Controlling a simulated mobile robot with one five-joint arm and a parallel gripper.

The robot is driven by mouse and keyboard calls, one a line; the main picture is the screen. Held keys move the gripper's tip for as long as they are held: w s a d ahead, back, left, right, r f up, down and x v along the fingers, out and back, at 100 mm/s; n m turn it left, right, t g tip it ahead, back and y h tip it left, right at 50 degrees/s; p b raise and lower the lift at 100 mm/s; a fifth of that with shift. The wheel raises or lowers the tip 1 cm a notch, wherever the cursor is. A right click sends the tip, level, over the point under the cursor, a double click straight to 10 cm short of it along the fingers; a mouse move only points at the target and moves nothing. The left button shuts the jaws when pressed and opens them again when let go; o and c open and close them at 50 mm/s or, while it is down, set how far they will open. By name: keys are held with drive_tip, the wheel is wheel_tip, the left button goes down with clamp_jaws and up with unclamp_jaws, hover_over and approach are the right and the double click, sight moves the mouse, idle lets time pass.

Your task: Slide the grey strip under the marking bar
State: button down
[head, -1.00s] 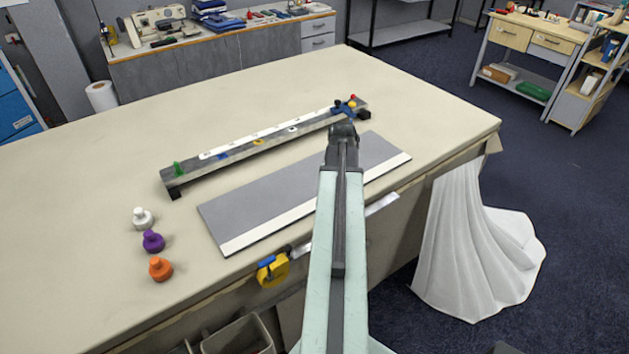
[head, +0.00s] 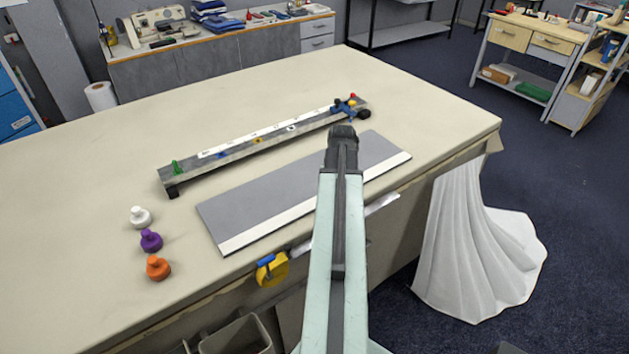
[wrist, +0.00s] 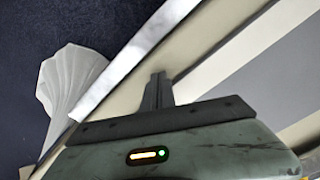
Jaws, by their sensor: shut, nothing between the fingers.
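The grey strip (head: 270,196) lies flat on the cloth table, with a white band along its near edge. The marking bar (head: 240,151) is a long rail with a white scale and coloured markers, standing just beyond the strip and apart from it. My gripper (head: 342,131) is over the strip's far side in the head view, and my arm hides part of the strip. In the wrist view my gripper (wrist: 158,82) is shut and empty, with the grey strip (wrist: 262,82) to its right. Its height above the strip is hard to tell.
White, purple (head: 151,240) and orange (head: 157,268) knobs stand left of the strip. A yellow tape measure (head: 272,270) hangs at the table's front edge. White cloth (head: 470,245) drapes off the right corner. The table (head: 90,180) is clear at the left.

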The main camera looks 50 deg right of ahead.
sight(306, 172)
drive_tip(key=shift+r, duration=0.25)
drive_tip(key=shift+w, duration=0.1)
drive_tip(key=shift+w+d, duration=0.95)
drive_tip(key=shift+w, duration=1.9)
drive_tip(key=shift+w+d, duration=1)
drive_tip(key=shift+w, duration=1.85)
drive_tip(key=shift+w+d, duration=0.95)
drive_tip(key=shift+w, duration=1.9)
drive_tip(key=r+p, duration=0.2)
drive_tip(key=s+r+p, duration=0.1)
drive_tip(key=r+p, duration=0.3)
drive_tip(key=shift+s+a+p, duration=0.2)
drive_tip(key=shift+a+p, duration=0.05)
drive_tip(key=shift+p, duration=0.05)
drive_tip(key=shift+f, duration=0.1)
